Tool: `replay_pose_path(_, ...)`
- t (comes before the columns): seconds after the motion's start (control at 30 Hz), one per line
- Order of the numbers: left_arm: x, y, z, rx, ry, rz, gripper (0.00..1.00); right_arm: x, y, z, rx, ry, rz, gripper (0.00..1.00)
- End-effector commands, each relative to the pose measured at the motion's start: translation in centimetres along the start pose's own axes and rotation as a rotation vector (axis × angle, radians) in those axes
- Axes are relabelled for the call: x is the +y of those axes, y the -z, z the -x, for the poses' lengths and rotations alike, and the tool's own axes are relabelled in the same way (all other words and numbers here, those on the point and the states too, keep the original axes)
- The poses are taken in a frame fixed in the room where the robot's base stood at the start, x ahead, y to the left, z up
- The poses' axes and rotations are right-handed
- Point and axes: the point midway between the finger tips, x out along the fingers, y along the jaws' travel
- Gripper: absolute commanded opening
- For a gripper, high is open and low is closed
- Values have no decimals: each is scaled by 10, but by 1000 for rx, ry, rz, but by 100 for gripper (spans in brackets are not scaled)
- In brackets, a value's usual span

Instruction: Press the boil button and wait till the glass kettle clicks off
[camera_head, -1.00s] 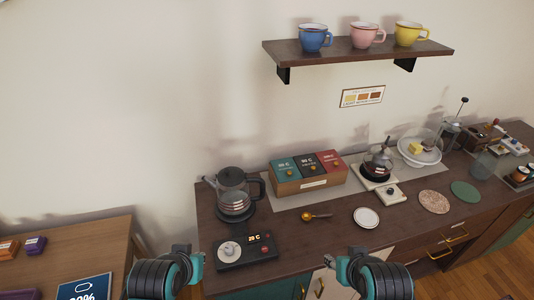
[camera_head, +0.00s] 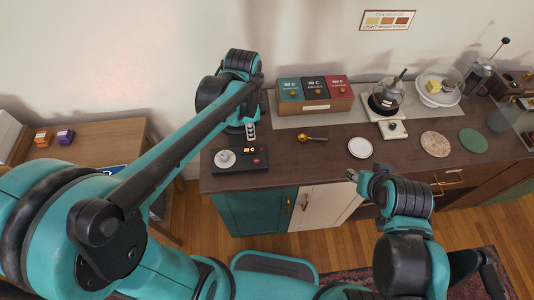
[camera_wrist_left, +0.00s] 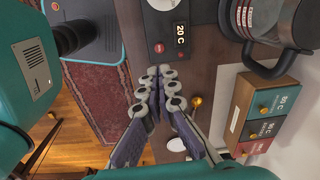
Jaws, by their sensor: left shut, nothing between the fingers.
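The kettle's dark control panel (camera_head: 240,158) lies on the counter with a lit display and a round pale dial. In the left wrist view the display (camera_wrist_left: 181,41) reads 20 C, with small red buttons beside it. The glass kettle (camera_wrist_left: 250,18) with its black handle is at the top right there; in the head view my left arm mostly hides it. My left gripper (camera_wrist_left: 160,72) is shut and empty, pointing at the panel's edge, apart from the kettle; it also shows above the panel in the head view (camera_head: 251,134). My right gripper (camera_head: 353,175) is near the counter's front edge, its jaws unclear.
A side table (camera_head: 95,135) stands left.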

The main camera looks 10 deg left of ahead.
Motion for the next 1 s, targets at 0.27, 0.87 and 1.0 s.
replay_pose_path(0.27, -6, 6, -4, -19, -41, -96, 0, 0, 2, 3, 0, 0, 0, 40)
replay_pose_path(0.87, -4, 5, -50, -18, -40, -93, 0, 0, -8, -10, 0, 0, 0, 40)
replay_pose_path(1.0, -3, 5, -81, -18, -40, -93, 0, 0, -14, -19, 0, 0, 0, 40)
